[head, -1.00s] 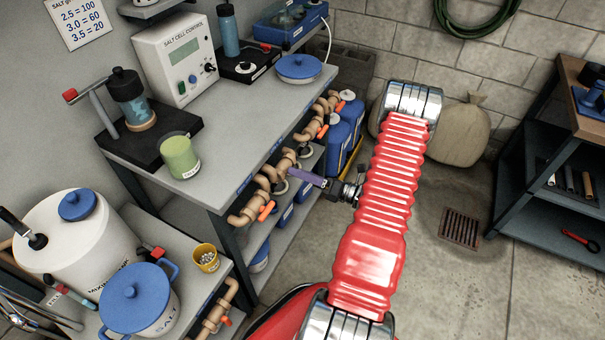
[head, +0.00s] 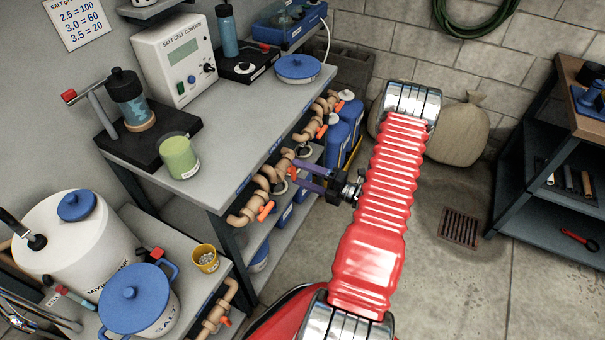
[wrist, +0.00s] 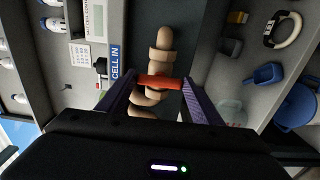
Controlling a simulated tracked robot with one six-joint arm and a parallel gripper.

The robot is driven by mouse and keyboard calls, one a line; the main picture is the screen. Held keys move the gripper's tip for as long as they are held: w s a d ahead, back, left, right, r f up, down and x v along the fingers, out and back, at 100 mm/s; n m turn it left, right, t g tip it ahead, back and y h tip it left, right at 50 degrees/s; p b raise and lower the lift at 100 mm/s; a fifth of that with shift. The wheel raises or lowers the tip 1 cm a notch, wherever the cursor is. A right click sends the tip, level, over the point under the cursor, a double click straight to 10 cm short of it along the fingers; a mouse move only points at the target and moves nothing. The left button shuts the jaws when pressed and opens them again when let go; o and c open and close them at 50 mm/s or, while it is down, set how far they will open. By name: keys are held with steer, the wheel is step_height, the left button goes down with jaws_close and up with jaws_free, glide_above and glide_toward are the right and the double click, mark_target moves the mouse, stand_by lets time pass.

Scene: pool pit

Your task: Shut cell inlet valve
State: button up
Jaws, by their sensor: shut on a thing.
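The cell inlet valve has an orange handle (wrist: 160,82) on a tan pipe (wrist: 162,52), beside a blue label reading "CELL IN" (wrist: 115,64) in the wrist view. My gripper (wrist: 160,83) has its two purple fingers at the handle's two ends and is shut on it. The handle lies crosswise to the pipe stretch visible there. In the head view my gripper (head: 294,173) reaches left from my red arm to the pipework under the bench edge, and a bit of orange shows at its fingertips. The valve body is mostly hidden.
Other orange handles sit on the same pipework, one nearer (head: 265,211) and one farther (head: 322,131). The grey bench (head: 225,140) stands directly above. Blue containers (head: 338,140) stand behind the pipes. Open floor (head: 450,290) lies to the right.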

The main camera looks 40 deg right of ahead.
steer(key=shift+d+f, duration=0.15)
steer(key=o, duration=1.1)
steer(key=shift+c, duration=0.2)
steer(key=v, duration=1.3)
steer(key=shift+s, duration=0.4)
